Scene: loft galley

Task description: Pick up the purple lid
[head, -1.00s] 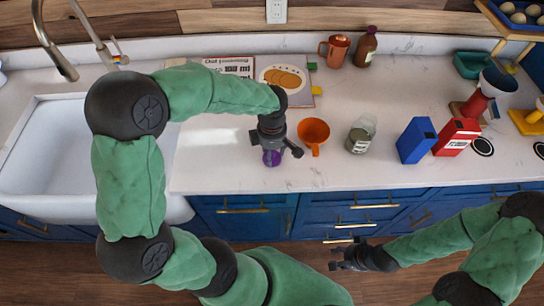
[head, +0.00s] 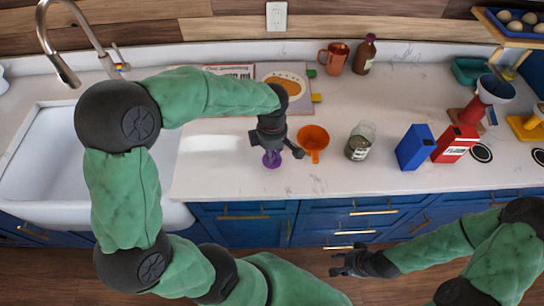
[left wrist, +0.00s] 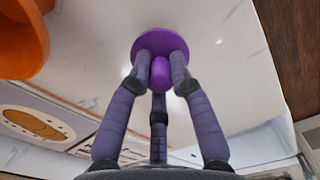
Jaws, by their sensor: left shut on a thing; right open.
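The purple lid (head: 271,160) is near the counter's front edge, under my left gripper (head: 272,149). In the left wrist view the lid (left wrist: 158,40) shows as a round disc with a knob (left wrist: 160,72). The fingers of my left gripper (left wrist: 160,66) are closed around the knob. I cannot tell whether the lid's rim still touches the counter. My right gripper (head: 338,264) is open and empty, in front of the counter over the floor.
A glass jar (head: 360,142), a blue box (head: 414,147) and a red box (head: 455,143) stand further right. An open cookbook (head: 282,84) lies behind. The sink (head: 80,150) is at left.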

